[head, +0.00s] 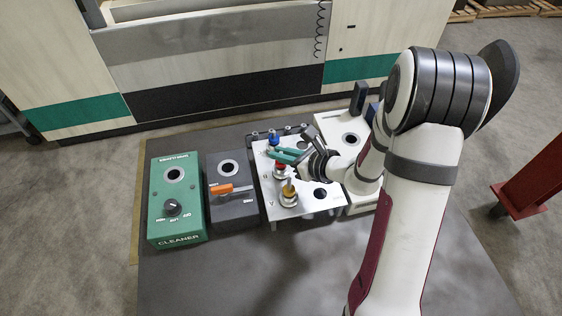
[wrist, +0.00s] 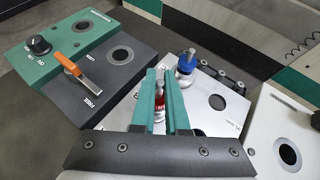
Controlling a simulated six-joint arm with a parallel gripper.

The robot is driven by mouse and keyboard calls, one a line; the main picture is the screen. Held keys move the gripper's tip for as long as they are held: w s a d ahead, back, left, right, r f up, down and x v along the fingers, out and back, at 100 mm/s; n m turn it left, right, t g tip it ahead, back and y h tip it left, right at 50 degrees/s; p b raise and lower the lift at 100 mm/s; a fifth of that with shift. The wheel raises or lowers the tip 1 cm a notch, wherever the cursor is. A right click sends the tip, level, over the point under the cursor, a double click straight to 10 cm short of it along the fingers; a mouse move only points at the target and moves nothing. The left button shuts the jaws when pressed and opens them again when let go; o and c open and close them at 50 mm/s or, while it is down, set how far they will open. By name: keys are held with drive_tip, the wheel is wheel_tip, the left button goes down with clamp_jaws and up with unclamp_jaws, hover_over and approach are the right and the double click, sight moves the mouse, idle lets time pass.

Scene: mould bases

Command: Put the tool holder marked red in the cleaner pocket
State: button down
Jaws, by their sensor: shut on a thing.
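The tool holder marked red (head: 280,165) is a small silver piece with a red band at the metal plate in the middle. In the wrist view it shows upright (wrist: 160,103) between the teal fingers. My gripper (head: 287,156) is shut on it, coming in from the right; its fingers fill the middle of the wrist view (wrist: 162,98). I cannot tell whether the holder's lower end is still in the plate. The green cleaner box (head: 178,208) stands at the far left, with a dark round pocket (head: 175,174) near its back and a black knob (head: 172,207) in front.
The metal plate (head: 318,208) also bears a blue-marked holder (head: 273,138) behind and a yellow-marked one (head: 289,193) in front. A dark box (head: 233,208) with an orange lever (head: 224,188) stands between plate and cleaner. A white box (head: 331,125) stands right.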

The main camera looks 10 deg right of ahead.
wheel_tip(320, 180, up, 10)
drive_tip(key=f, duration=0.1)
drive_tip(key=w+a+r+n+g+y, duration=0.1)
drive_tip(key=w+a+n+g+y, duration=0.15)
drive_tip(key=a, duration=1.15)
drive_tip(key=w+a+r+n+g+y, duration=0.15)
drive_tip(key=w+a, duration=0.25)
drive_tip(key=a, duration=1)
wheel_tip(320, 180, down, 11)
drive_tip(key=shift+s+d+t+h, duration=0.2)
drive_tip(key=shift+d+t+h, duration=0.05)
drive_tip(key=shift+t+h, duration=0.05)
drive_tip(key=shift+f, duration=0.1)
drive_tip(key=c, duration=0.8)
unclamp_jaws()
drive_tip(key=shift+c, duration=0.2)
drive_tip(key=v, duration=1.5)
drive_tip(key=shift+s+d, duration=0.3)
